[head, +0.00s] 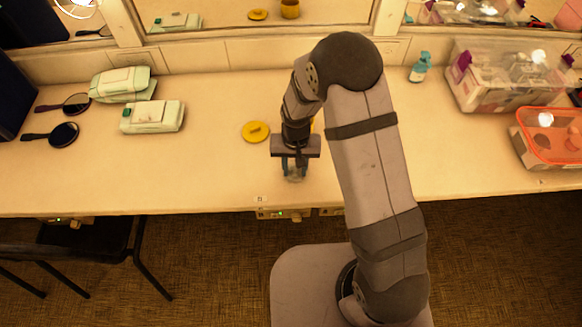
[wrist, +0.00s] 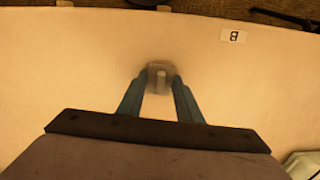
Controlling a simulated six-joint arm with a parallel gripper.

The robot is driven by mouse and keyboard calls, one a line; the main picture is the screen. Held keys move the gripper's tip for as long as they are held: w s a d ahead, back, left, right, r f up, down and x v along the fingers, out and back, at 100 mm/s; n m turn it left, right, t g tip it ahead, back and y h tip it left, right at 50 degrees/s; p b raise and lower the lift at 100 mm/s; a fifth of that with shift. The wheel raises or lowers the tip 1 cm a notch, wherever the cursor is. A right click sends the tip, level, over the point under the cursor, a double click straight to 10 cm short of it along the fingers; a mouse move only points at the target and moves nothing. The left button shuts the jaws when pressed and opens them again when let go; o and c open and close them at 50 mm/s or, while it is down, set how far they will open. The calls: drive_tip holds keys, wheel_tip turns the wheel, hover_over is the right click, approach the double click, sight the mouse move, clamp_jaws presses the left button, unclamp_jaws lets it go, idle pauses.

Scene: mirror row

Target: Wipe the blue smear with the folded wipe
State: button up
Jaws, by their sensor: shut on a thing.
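My gripper (head: 294,168) is low over the front middle of the cream counter (head: 215,180), pointing down. In the wrist view, my gripper (wrist: 159,78) has its two blue fingers on either side of a small pale grey thing (wrist: 160,73), which looks like the folded wipe. Its lower end is at or very near the counter; I cannot tell whether it touches. In the head view the held thing shows only as a small pale patch under the fingers. I see no clear blue smear in either view; it may be hidden under the gripper and held thing.
Two wipe packs (head: 152,117) and two black hand mirrors (head: 65,134) lie at the left. A yellow lid (head: 255,131) lies behind my gripper. A blue bottle (head: 419,68), a clear box (head: 500,78) and an orange-rimmed tub (head: 548,138) stand right. A "B" label (head: 260,199) marks the front edge.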

drive_tip(key=shift+w+b, duration=0.8)
drive_tip(key=shift+w, duration=3.9)
wheel_tip(320, 180, up, 8)
drive_tip(key=p, duration=0.5)
drive_tip(key=shift+p, duration=0.3)
drive_tip(key=shift+s, duration=0.1)
drive_tip(key=shift+r, duration=0.15)
